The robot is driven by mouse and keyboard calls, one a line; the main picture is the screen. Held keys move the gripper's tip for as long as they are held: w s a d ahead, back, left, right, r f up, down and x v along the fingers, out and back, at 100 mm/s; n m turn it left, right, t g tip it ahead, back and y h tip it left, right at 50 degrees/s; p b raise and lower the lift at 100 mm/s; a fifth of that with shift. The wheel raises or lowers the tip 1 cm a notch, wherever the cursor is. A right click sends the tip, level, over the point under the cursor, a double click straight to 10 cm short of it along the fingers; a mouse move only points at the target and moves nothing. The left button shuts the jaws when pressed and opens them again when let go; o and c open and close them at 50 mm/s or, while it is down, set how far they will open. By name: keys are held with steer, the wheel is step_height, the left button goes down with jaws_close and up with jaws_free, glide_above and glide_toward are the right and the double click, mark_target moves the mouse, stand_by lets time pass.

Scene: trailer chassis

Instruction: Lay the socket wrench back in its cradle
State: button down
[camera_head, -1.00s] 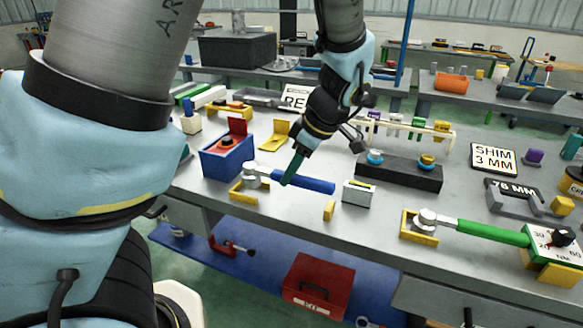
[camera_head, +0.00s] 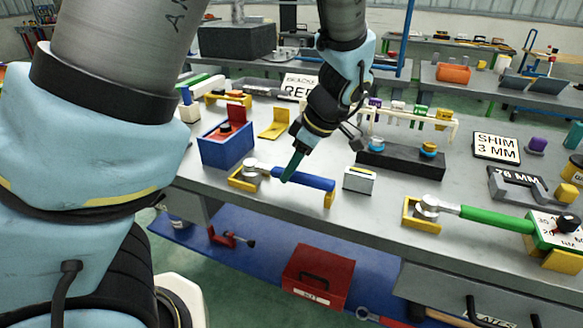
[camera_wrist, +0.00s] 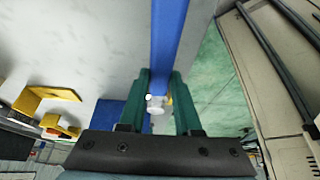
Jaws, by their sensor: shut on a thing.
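The socket wrench has a blue handle (camera_head: 314,182) and a silver head (camera_head: 252,165). My gripper (camera_head: 291,176) is shut on the blue handle near the head. In the wrist view the green fingers (camera_wrist: 160,98) stand on both sides of the blue handle (camera_wrist: 168,45), with the silver head (camera_wrist: 157,105) between them. A yellow cradle has a bracket (camera_head: 240,182) at the left, under the head, and a small post (camera_head: 330,199) at the right, at the handle's end. I cannot tell whether the wrench touches either part.
A blue box (camera_head: 226,148) stands just behind the cradle. A small grey block (camera_head: 358,180) stands to the right of the handle's end. A green-handled wrench (camera_head: 495,219) lies in another yellow cradle (camera_head: 421,224) further right. The bench's front edge is close.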

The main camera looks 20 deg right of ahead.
stand_by(0.8)
steer(key=shift+c, duration=0.2)
jaws_free()
stand_by(0.4)
steer(key=shift+r, duration=0.1)
steer(key=shift+r+p, duration=3.65)
steer(key=shift+r, duration=0.3)
steer(key=shift+a, duration=0.1)
